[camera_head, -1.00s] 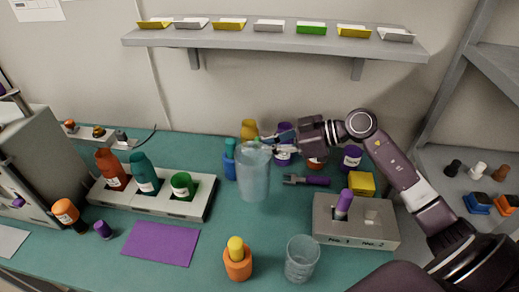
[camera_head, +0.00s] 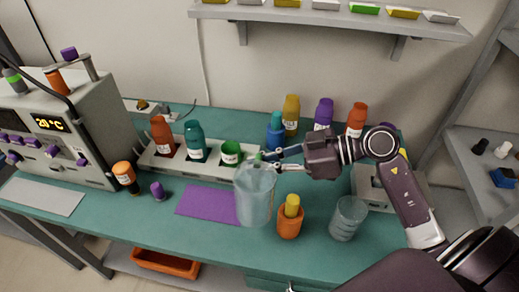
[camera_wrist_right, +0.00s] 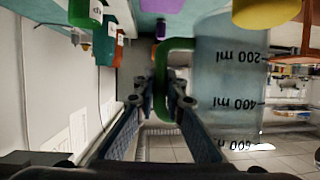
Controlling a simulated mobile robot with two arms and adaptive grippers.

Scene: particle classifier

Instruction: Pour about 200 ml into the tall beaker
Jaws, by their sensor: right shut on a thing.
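My right gripper (camera_head: 268,160) is shut on the green handle (camera_wrist_right: 172,75) of a large clear jug (camera_head: 256,196). The jug looks upright in the head view, held near the right end of the purple mat. In the right wrist view the jug (camera_wrist_right: 222,80) shows black ml marks, upside down, and a pale blue tint. I cannot tell its liquid level. A smaller clear beaker (camera_head: 347,219) stands upright on the bench to the right of the jug, apart from it. Whether it holds liquid is unclear. My left gripper is out of view.
An orange cup with a yellow top (camera_head: 289,224) stands between jug and beaker. The purple mat (camera_head: 205,202) lies left. A bottle rack (camera_head: 160,162) and several bottles stand behind. My right arm hides part of a grey block (camera_head: 366,185).

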